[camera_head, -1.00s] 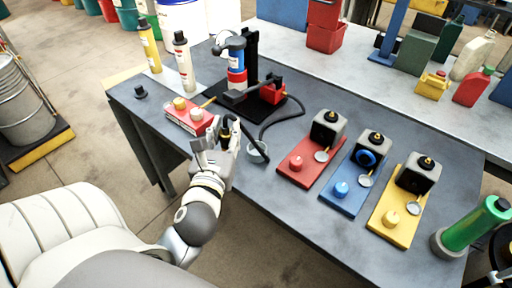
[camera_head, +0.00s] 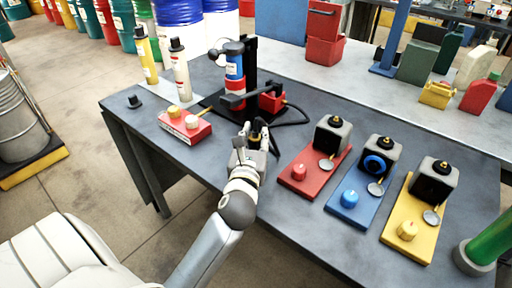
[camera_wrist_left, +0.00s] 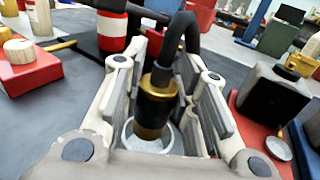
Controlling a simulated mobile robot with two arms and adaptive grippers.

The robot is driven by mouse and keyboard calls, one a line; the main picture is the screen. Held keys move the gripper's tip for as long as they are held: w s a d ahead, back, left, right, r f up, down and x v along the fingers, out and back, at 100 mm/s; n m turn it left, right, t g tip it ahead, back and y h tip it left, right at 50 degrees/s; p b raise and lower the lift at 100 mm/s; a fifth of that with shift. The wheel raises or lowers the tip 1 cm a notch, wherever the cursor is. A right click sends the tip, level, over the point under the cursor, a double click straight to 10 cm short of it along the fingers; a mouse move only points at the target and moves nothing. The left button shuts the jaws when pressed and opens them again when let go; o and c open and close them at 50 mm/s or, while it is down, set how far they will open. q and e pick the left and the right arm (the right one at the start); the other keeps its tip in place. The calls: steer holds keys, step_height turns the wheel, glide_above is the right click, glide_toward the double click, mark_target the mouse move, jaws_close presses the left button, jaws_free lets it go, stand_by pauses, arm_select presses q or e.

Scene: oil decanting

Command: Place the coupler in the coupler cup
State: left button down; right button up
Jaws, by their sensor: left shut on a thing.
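The coupler (camera_wrist_left: 156,105) is a black and brass cylinder with a thick black hose at its top. My left gripper (camera_wrist_left: 163,92) is shut on it, with one finger on each side. In the head view the left gripper (camera_head: 256,140) is at the near side of the bench, with the dark top of the coupler (camera_head: 259,124) between its fingers. The coupler cup (camera_wrist_left: 130,141) is a round pale grey cup directly under the coupler in the wrist view. The coupler's brass end overlaps the cup's opening; I cannot tell how deep it sits. The gripper hides the cup in the head view.
The pump stand with a blue and red cylinder (camera_head: 235,72) stands behind the gripper. A red block with knobs (camera_head: 185,127) is to the left. Red (camera_head: 311,177), blue (camera_head: 338,200) and yellow (camera_head: 396,237) plates with dark boxes are to the right.

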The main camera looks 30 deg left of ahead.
mark_target(256, 147)
arm_select(q)
steer(key=shift+w+f+b, duration=0.2)
steer(key=shift+f+b, duration=0.25)
steer(key=shift+f, duration=1.25)
steer(key=shift+f, duration=0.15)
steer(key=c, duration=1.1)
jaws_free()
steer(key=shift+c, duration=0.2)
